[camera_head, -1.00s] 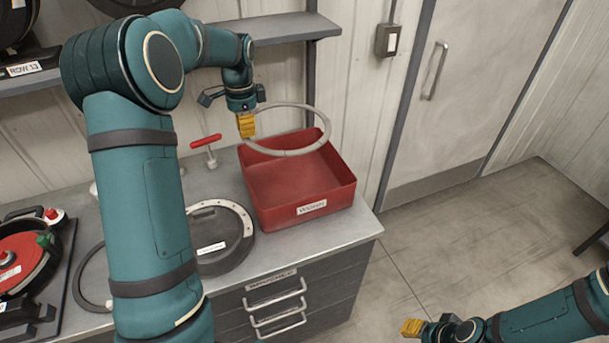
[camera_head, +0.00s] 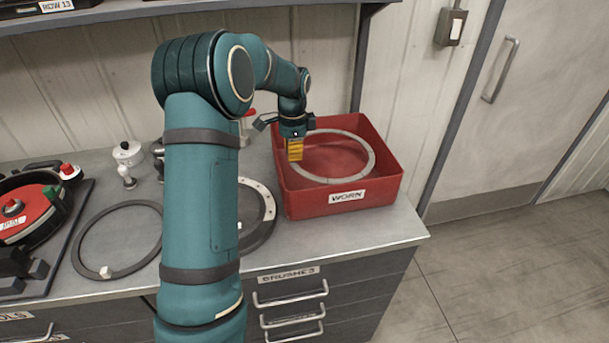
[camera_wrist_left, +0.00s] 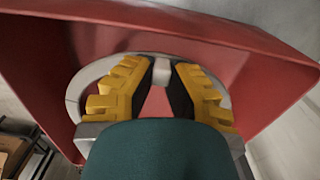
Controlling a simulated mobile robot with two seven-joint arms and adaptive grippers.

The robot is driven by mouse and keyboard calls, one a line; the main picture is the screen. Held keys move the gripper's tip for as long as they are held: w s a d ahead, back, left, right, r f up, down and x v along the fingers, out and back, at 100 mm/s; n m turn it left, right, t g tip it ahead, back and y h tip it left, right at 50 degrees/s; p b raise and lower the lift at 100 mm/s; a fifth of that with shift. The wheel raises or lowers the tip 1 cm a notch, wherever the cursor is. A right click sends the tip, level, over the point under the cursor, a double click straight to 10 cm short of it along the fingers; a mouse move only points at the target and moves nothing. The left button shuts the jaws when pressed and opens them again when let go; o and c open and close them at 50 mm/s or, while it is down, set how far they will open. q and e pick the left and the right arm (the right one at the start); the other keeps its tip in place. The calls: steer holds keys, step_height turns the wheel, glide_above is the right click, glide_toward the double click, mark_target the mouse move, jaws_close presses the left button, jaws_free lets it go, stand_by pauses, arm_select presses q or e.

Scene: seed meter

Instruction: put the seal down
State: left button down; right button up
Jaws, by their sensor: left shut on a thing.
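The seal, a flat light-grey ring (camera_head: 370,157), is inside the walls of the red bin marked WORN (camera_head: 305,206). My left gripper (camera_head: 294,155) reaches down at the bin's left side and is shut on the ring's edge. In the left wrist view the yellow fingers (camera_wrist_left: 161,78) close on a small pale tab of the ring (camera_wrist_left: 76,92), with the red bin around it. Whether the ring touches the bin floor cannot be told. My right gripper is out of view.
Left of the bin, a dark round plate (camera_head: 258,232) is partly hidden behind my left arm. A thin dark ring (camera_head: 92,268) lies on the counter (camera_head: 140,283). A red-topped seed meter (camera_head: 30,215) is at the far left. A shelf (camera_head: 200,14) runs above.

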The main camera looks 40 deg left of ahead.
mark_target(294, 179)
arm_select(q)
step_height(294, 179, down, 8)
steer(key=shift+a+r+b, duration=0.1)
steer(key=shift+r+b, duration=0.15)
steer(key=shift+b, duration=0.35)
steer(key=shift+r, duration=0.1)
steer(key=c, duration=1.1)
jaws_free()
step_height(294, 179, up, 12)
steer(key=shift+w+p, duration=0.15)
steer(key=shift+p, duration=0.95)
